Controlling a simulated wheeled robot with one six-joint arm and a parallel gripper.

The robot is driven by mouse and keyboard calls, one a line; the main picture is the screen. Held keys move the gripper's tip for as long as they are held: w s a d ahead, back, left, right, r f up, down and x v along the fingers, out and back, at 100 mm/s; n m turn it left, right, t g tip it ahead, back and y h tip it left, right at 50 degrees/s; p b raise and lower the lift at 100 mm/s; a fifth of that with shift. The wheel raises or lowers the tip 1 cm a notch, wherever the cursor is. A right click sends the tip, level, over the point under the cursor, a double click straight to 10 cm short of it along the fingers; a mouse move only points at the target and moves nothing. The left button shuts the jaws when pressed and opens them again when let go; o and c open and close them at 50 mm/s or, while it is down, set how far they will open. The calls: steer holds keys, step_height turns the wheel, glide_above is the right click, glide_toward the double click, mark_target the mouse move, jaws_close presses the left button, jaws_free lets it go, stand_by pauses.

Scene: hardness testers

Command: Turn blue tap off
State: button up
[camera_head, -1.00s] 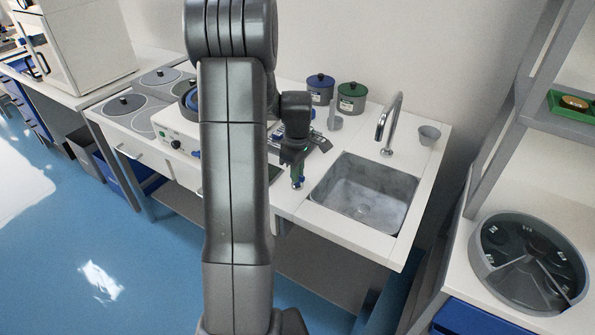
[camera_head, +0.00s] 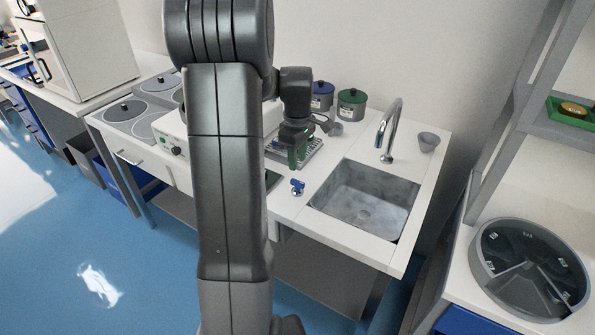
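The blue tap (camera_head: 297,185) is a small blue handle on a metal fitting, on the white counter just left of the sink (camera_head: 365,203). My gripper (camera_head: 297,160) hangs from the arm above and behind the tap, apart from it. The green tips of its fingers show, but I cannot tell whether they are apart. Nothing is seen held in it. My arm hides part of the counter to the left of the tap.
A curved metal faucet (camera_head: 388,130) stands behind the sink, with a grey cup (camera_head: 428,141) to its right. Blue-lidded (camera_head: 321,97) and green-lidded (camera_head: 351,104) pots stand at the back. A round grey tray (camera_head: 530,265) sits at right. Counter around the tap is mostly clear.

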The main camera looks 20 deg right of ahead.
step_height(320, 180, up, 6)
glide_above(297, 181)
steer(key=shift+r, duration=0.1)
stand_by(0.4)
step_height(297, 181, down, 14)
stand_by(0.5)
